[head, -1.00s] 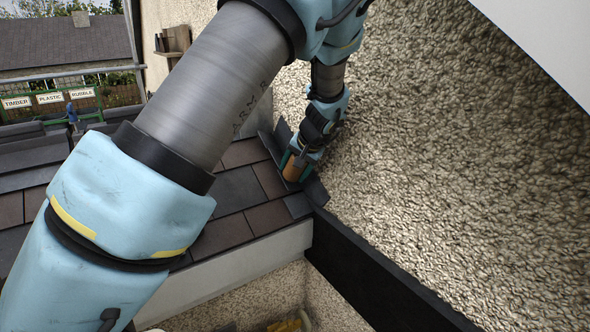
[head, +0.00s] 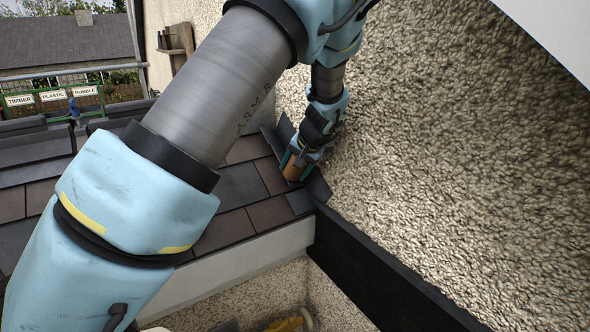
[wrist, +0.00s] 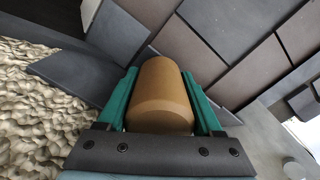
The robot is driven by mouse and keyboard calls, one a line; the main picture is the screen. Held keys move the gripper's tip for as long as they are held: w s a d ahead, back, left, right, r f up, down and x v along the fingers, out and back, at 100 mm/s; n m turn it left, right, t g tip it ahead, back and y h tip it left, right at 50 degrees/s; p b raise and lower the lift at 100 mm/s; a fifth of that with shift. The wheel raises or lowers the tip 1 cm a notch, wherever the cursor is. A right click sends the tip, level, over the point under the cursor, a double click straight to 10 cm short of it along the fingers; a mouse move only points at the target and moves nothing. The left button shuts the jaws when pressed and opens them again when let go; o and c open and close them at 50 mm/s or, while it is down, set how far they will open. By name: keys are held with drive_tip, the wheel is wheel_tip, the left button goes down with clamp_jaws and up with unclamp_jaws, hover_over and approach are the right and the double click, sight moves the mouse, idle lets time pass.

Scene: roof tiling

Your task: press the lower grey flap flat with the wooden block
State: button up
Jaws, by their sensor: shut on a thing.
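The tan wooden block (head: 292,172) is held between the green fingers of my gripper (head: 296,163), low on the roof beside the wall. In the wrist view the block (wrist: 160,95) sits between both fingers, its rounded end toward the camera. The lower grey flap (head: 318,188) stands out beside the block at the foot of the wall, partly covered by my gripper. Another grey flap (head: 284,128) tilts up behind the gripper. A grey flap (wrist: 75,75) lies left of the block in the wrist view. Contact under the block is hidden.
The rough pebbled wall (head: 450,150) rises close on the right. Brown and grey roof tiles (head: 240,187) spread left of the gripper. A pale board (head: 250,250) and a dark strip (head: 370,270) edge the roof below. Signed bins (head: 52,98) stand far left.

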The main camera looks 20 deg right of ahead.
drive_tip(key=shift+b+x, duration=0.85)
drive_tip(key=shift+x, duration=0.85)
drive_tip(key=shift+p+v, duration=1.7)
drive_tip(key=shift+v, duration=2.35)
